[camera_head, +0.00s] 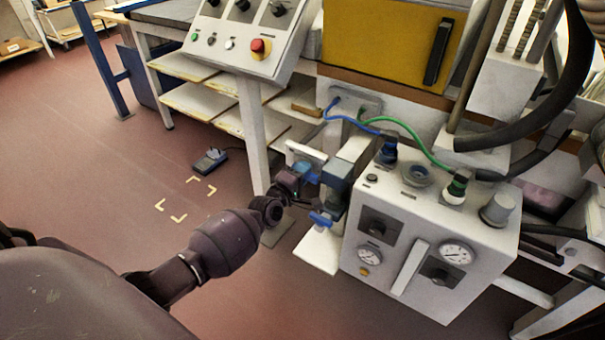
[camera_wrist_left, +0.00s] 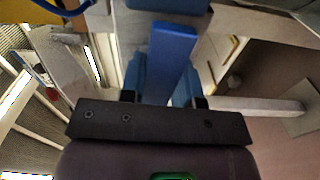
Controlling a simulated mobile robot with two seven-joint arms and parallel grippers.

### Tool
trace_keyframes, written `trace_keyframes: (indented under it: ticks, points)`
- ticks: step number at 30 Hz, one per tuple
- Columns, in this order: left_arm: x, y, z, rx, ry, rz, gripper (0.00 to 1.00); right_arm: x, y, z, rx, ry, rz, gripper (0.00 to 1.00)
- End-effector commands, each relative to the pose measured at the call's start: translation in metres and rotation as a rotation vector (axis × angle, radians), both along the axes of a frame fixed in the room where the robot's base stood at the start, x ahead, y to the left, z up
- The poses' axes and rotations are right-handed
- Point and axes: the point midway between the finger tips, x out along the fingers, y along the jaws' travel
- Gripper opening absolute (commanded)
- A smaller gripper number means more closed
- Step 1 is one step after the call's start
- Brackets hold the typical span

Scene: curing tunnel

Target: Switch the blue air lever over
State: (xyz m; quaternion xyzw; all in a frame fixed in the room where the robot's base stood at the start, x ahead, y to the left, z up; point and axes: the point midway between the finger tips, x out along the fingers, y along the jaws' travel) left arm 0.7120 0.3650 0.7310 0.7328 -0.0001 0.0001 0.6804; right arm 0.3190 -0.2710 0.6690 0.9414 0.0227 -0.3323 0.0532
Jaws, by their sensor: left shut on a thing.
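My left gripper (camera_head: 308,177) reaches in from the left to the side of the white control box (camera_head: 420,215). It is shut on the blue air lever, whose blue end shows at the fingertips in the head view. In the left wrist view the lever is a long flat blue bar (camera_wrist_left: 172,50) running between the two fingers of the left gripper (camera_wrist_left: 165,85). The fingers hide the lever's near sides. A second small blue handle (camera_head: 320,218) sits lower, by a white plate (camera_head: 318,248). My right gripper is in neither view.
Blue (camera_head: 350,122) and green (camera_head: 410,138) hoses run above the control box. A slanted panel (camera_head: 250,35) with a red button stands behind, left. Thick dark hoses (camera_head: 530,120) hang at right. Open floor (camera_head: 90,180) lies left, with a small dark device (camera_head: 209,160).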

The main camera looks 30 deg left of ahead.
Motion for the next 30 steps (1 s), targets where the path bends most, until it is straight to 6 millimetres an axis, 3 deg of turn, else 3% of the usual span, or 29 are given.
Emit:
trace_keyframes:
  ticks: [22,23,27,30]
  points:
    - [-0.0007,-0.0005,0.0002,-0.093,0.004,-0.001,0.00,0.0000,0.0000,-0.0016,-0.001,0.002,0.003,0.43]
    - [-0.0007,-0.0005,0.0002,-0.093,0.004,-0.001,0.31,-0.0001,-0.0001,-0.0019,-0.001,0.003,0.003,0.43]
    - [-0.0006,-0.0004,0.0005,-0.092,0.003,-0.001,0.53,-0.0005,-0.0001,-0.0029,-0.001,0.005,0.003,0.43]
    - [-0.0004,-0.0003,0.0009,-0.091,0.002,0.000,0.55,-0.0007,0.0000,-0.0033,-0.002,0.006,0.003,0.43]
